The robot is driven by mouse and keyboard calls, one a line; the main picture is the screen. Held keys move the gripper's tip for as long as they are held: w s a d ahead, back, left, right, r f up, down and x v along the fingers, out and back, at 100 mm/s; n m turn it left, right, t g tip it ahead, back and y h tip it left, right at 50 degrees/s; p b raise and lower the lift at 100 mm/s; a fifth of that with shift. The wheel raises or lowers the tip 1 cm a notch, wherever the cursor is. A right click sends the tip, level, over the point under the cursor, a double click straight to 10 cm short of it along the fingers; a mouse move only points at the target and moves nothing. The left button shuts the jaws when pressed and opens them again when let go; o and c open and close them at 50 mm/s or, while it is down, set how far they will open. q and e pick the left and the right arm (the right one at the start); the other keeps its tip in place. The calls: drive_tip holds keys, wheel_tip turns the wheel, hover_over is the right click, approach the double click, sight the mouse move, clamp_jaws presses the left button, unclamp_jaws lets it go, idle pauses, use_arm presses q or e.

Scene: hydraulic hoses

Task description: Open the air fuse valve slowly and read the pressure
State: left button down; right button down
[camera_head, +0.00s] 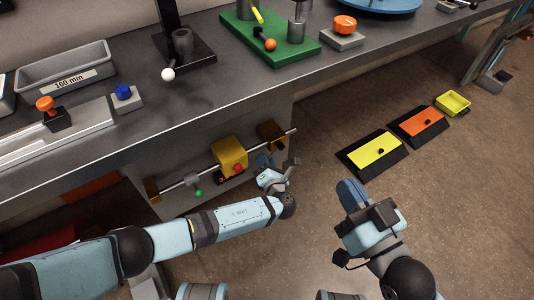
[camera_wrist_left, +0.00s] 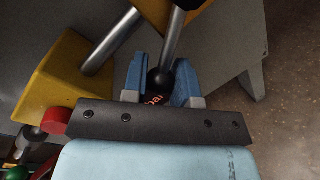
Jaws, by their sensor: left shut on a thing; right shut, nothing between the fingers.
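Under the bench a metal pipe (camera_head: 174,187) carries a yellow block (camera_head: 229,153) with a red knob (camera_head: 238,168), and a brown-orange block (camera_head: 270,132) at its right. My left gripper (camera_head: 266,163) is just below the brown-orange block. In the left wrist view my left gripper (camera_wrist_left: 160,82) is shut on a black ball knob (camera_wrist_left: 157,80) at the end of a metal lever (camera_wrist_left: 173,42). Small orange lettering (camera_wrist_left: 154,99) shows below the knob, partly hidden; no pressure value is legible. My right gripper (camera_head: 350,190) is shut and empty, above the floor.
A green ball knob (camera_head: 199,193) hangs at the pipe's left. The grey bench (camera_head: 215,92) overhangs the pipe, with a grey bin (camera_head: 65,75) and a green plate (camera_head: 290,48) on it. Yellow (camera_head: 366,157) and orange (camera_head: 413,124) pedals lie on the floor at right.

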use_arm(q)
drive_tip(key=shift+a+r+m+p, duration=0.1)
drive_tip(key=shift+r+m+p, duration=0.15)
drive_tip(key=shift+m+p, duration=0.25)
use_arm(e)
drive_tip(key=shift+d+r+t, duration=0.2)
drive_tip(key=shift+r+t, duration=0.2)
drive_tip(key=shift+r, duration=0.6)
use_arm(q)
drive_tip(key=c, duration=0.9)
unclamp_jaws()
use_arm(e)
drive_tip(key=shift+s, duration=0.1)
